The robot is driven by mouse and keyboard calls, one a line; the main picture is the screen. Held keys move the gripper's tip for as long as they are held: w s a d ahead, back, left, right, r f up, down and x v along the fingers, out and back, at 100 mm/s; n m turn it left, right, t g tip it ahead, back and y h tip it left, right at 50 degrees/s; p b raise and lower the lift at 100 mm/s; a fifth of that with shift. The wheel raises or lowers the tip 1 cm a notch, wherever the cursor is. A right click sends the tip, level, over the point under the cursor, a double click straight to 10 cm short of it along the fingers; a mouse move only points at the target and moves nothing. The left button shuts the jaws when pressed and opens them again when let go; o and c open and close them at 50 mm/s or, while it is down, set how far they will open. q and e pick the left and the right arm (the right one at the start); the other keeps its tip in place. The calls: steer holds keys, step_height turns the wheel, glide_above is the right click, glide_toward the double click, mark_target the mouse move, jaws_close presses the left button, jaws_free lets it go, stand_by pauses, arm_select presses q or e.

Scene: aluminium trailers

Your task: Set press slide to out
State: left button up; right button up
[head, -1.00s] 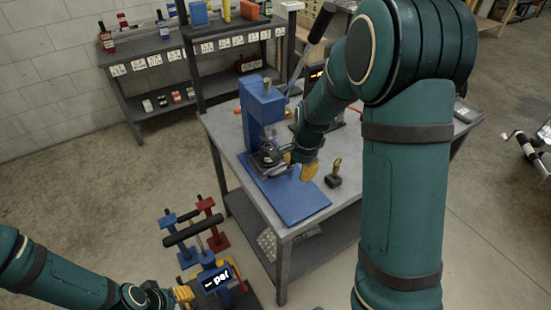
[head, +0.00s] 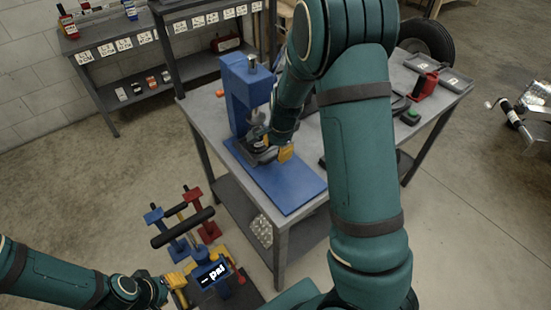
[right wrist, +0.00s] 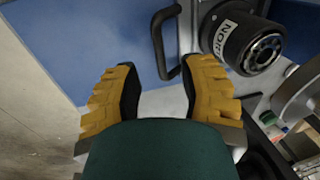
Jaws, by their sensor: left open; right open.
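The blue press (head: 240,98) stands on the grey worktable, with a flat blue base plate (head: 290,188) in front. A dark and metal slide part (head: 256,152) sits at the foot of its column. My right gripper (head: 279,153) is beside this part, low over the plate. In the right wrist view, my right gripper (right wrist: 161,78) is open, with yellow fingers either side of the lower end of a black bar handle (right wrist: 160,48). Contact cannot be told. A black cylinder marked "NOR" (right wrist: 245,42) is right of the handle. My left gripper (head: 178,286) is open at lower left, away from the press.
A stand with a "psi" display (head: 212,275) and blue and red posts is near my left gripper. Shelves (head: 150,55) stand behind. My right arm hides part of the worktable (head: 440,100). A red block (head: 424,86) and trays are at its right.

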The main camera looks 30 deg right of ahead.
mark_target(275, 157)
steer(key=shift+w+f+b, duration=0.2)
steer(key=shift+f, duration=0.75)
steer(key=shift+w+f+b, duration=0.15)
steer(key=shift+w+f, duration=0.05)
steer(key=shift+f, duration=0.75)
steer(key=shift+s, duration=0.1)
jaws_close()
steer(key=shift+a, duration=0.1)
